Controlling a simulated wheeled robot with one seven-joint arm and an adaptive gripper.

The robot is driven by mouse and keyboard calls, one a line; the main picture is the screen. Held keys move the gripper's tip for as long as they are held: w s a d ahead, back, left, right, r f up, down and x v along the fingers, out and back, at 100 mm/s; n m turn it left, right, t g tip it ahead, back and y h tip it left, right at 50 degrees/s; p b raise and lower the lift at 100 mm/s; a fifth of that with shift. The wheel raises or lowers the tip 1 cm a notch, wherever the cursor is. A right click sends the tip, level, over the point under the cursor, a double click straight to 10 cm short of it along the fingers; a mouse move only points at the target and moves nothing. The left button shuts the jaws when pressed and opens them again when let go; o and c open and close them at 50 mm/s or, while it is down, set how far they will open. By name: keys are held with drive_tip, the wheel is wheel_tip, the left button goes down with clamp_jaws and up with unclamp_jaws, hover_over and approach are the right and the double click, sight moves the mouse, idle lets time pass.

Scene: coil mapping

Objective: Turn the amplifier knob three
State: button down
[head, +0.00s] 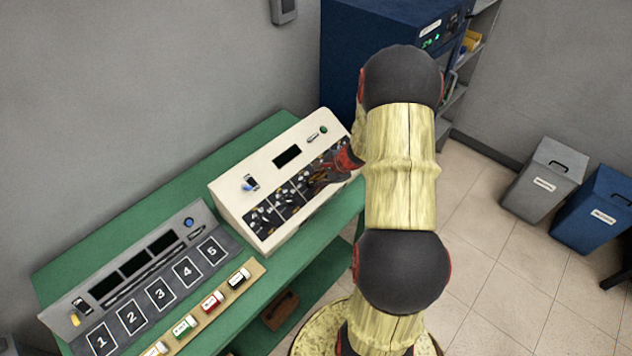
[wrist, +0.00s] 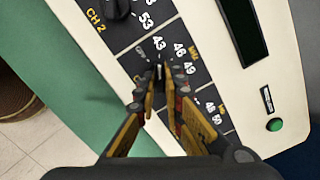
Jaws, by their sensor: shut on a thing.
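The cream amplifier (head: 228,205) stands on the green bench with a row of black knob panels on its sloped front. My gripper (head: 318,182) reaches down onto the right part of that row. In the wrist view my gripper (wrist: 160,80) is shut on a knob in the panel beside CH 2, among the numbers 43, 46 and 49. The fingers hide most of this knob and its channel label, so I cannot read its setting. The CH 2 knob (wrist: 118,8) shows at the top left, apart from the fingers.
A grey console (head: 148,262) with numbered squares stands left on the green bench (head: 160,190). Several small jars sit on a tan rack (head: 222,312) in front of it. A blue cabinet (head: 345,45) stands behind; grey (head: 543,180) and blue (head: 595,210) bins stand right.

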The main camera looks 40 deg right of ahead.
idle(0.4)
drive_tip(key=c, duration=1.9)
unclamp_jaws()
drive_tip(key=v, duration=1.2)
